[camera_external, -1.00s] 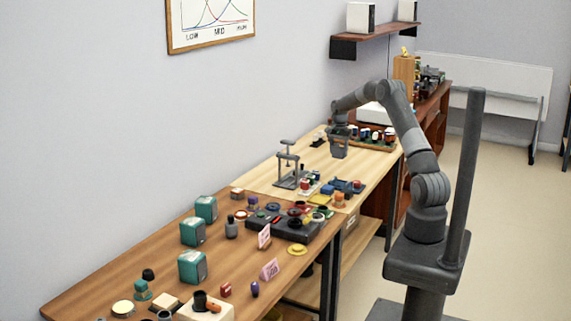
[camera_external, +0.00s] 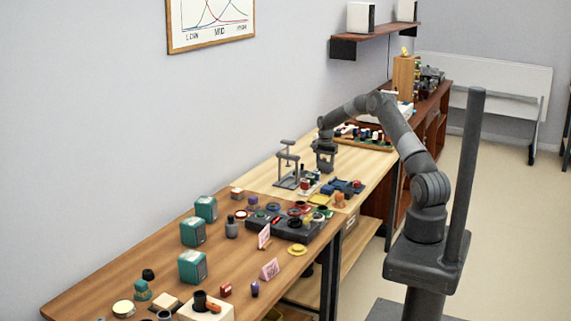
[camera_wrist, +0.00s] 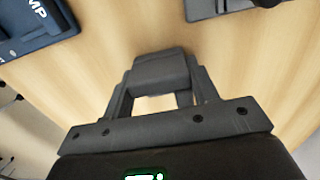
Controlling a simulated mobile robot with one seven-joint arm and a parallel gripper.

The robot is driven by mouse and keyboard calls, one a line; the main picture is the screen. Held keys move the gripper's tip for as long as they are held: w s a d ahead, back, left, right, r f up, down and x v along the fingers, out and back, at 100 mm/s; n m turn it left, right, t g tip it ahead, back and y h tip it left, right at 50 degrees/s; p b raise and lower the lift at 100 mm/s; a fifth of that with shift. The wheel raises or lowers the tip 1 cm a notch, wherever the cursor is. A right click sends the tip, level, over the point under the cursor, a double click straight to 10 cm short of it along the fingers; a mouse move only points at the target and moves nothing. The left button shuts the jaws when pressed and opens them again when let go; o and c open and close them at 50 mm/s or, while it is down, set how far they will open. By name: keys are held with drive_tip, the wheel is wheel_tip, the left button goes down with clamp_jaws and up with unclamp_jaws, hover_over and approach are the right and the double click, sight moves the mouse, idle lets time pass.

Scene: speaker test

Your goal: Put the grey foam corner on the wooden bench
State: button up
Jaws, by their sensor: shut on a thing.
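My gripper (camera_external: 325,168) is low over the pale wooden bench (camera_external: 257,181), just right of the grey press-like stand. In the wrist view, my gripper (camera_wrist: 158,88) is shut on a dark grey block (camera_wrist: 160,72), which fits the grey foam corner. The block is between the fingertips, with pale wood (camera_wrist: 255,75) behind it. I cannot tell whether the block touches the bench. In the external view the block cannot be made out from the gripper.
The grey stand (camera_external: 287,168) is close on the left. A blue item (camera_wrist: 32,25) and a grey plate (camera_wrist: 215,8) lie near the gripper. A tray of small parts (camera_external: 372,143) is behind. A darker brown table (camera_external: 120,270) with teal boxes (camera_external: 192,232) is nearer the camera.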

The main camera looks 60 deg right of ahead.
sight(325, 161)
drive_tip(key=shift+f, duration=0.1)
drive_tip(key=o, duration=0.9)
wheel_tip(325, 161, up, 12)
drive_tip(key=s+a+r+n+t+h, duration=0.1)
drive_tip(key=s+a+r+n, duration=0.35)
drive_tip(key=a+r, duration=0.75)
drive_tip(key=s+a+r+n+t, duration=0.1)
drive_tip(key=s+a+r+n, duration=0.55)
drive_tip(key=a, duration=0.85)
drive_tip(key=s+a+r+n+t, duration=0.2)
drive_tip(key=s+a+r, duration=0.2)
drive_tip(key=s+a, duration=0.65)
drive_tip(key=s+a+f+n, duration=0.1)
drive_tip(key=s+a, duration=0.1)
drive_tip(key=s, duration=0.2)
drive_tip(key=s+a+f+n+t, duration=0.1)
drive_tip(key=s+f+n, duration=0.1)
drive_tip(key=s, duration=0.2)
drive_tip(key=s+a+f+n+y, duration=0.1)
drive_tip(key=s+a+f+n, duration=0.1)
drive_tip(key=s, duration=0.3)
drive_tip(key=shift+a+t, duration=0.3)
drive_tip(key=shift+a, duration=0.05)
